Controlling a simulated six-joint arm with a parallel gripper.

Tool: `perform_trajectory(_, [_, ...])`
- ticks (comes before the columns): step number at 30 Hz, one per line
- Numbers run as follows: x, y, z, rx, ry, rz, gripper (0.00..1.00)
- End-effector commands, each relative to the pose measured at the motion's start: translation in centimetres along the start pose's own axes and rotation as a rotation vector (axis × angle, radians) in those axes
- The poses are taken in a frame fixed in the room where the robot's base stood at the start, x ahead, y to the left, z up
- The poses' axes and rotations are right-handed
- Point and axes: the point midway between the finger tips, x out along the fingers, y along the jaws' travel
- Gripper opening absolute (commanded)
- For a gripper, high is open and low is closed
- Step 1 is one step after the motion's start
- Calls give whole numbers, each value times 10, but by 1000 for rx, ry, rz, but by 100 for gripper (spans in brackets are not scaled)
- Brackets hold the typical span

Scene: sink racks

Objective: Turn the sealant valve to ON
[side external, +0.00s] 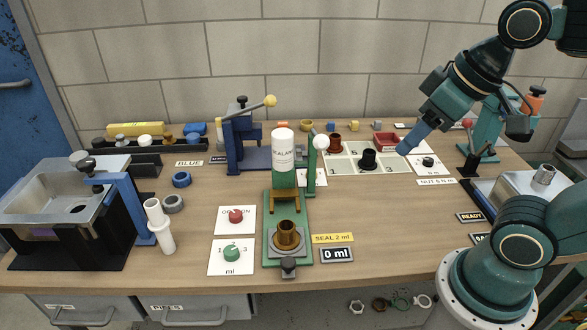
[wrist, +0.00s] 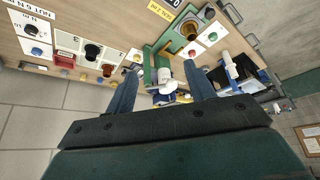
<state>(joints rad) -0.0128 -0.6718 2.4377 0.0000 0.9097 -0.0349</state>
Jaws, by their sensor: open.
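The sealant valve is a red knob (side external: 236,216) on a white OFF/ON card, left of the green sealant stand (side external: 272,250). I cannot tell which mark it points to. In the wrist view the red knob (wrist: 213,36) is small, at upper right. The white SEALANT bottle (side external: 283,150) is mounted on the stand above a brass cup (side external: 287,236). A display in front reads 0 ml, beside a yellow SEAL 2 ml label (side external: 332,238). My gripper (side external: 408,146) is open and empty, high at the right, far from the valve. Its two fingers (wrist: 163,75) show apart in the wrist view.
A green dial (side external: 231,254) marked in ml sits just in front of the valve card. A white upright tube (side external: 158,225) and a metal sink (side external: 65,188) stand to the left. A blue press (side external: 245,140) stands behind.

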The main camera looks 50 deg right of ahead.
Motion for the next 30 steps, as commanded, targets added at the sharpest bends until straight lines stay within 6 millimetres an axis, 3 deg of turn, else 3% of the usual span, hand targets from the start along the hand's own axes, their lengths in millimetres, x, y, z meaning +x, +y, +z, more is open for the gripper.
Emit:
perform_trajectory(14, [24, -13, -92, -206, -118, -36, 54])
perform_trajectory(23, [62, -28, -146, -345, -190, -66, 54])
perform_trajectory(30, [103, -44, -183, -455, -247, -93, 54])
